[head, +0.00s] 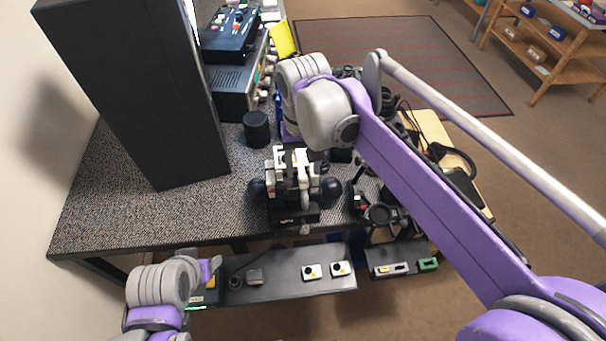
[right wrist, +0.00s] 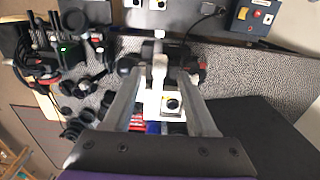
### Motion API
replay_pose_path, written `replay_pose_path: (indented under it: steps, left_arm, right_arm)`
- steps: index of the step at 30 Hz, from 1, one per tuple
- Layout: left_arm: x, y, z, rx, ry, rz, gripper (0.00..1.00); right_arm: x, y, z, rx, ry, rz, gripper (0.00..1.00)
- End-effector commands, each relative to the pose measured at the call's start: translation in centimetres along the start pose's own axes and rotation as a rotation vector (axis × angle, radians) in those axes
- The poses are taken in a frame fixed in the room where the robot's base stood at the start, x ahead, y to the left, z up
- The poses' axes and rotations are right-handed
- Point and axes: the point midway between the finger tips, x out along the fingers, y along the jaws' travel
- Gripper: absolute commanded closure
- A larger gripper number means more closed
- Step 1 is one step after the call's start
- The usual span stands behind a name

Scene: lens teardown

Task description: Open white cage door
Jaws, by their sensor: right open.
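A white cage-like part (head: 304,183) stands on a black base with dark round knobs at its sides, near the front edge of the speckled table in the head view. I cannot tell for sure which piece is its door. In the right wrist view a white upright piece (right wrist: 160,72) lies between the fingers of my right gripper (right wrist: 158,78), which is open. A white block with a black round button (right wrist: 172,103) also shows there. I cannot tell whether the fingers touch the white part. My left arm is low at the left; its fingers cannot be made out.
A tall black cabinet (head: 135,90) stands on the left of the table, beside a black cylinder (head: 256,129). Dark camera parts (head: 382,214) crowd the right side. A lower dark shelf (head: 285,284) with small button boxes runs along the front. Bare speckled tabletop (head: 150,215) lies front left.

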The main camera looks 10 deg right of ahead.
Motion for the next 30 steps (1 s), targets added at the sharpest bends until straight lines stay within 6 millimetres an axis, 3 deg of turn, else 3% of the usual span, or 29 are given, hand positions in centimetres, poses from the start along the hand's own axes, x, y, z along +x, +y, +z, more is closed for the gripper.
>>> replay_pose_path:
  steps: [6, 18, 27, 30]
  left_arm:
    - [0.2, 0.0, 0.2, 0.000, -0.002, 0.000, 0.40]
    - [0.2, 0.0, 0.2, 0.000, -0.002, 0.000, 0.40]
    - [0.2, 0.0, 0.2, 0.000, -0.002, 0.000, 0.40]
    - [0.2, 0.0, 0.2, 0.000, -0.002, 0.000, 0.40]
  right_arm:
    - [2.9, 0.0, 0.0, 0.000, 0.001, 0.000, 0.43]
    - [3.7, 0.0, 0.0, 0.000, 0.001, 0.000, 0.43]
    - [3.6, 0.0, 0.0, 0.000, 0.001, 0.000, 0.96]
    - [3.6, 0.0, 0.0, 0.000, 0.001, 0.000, 1.00]
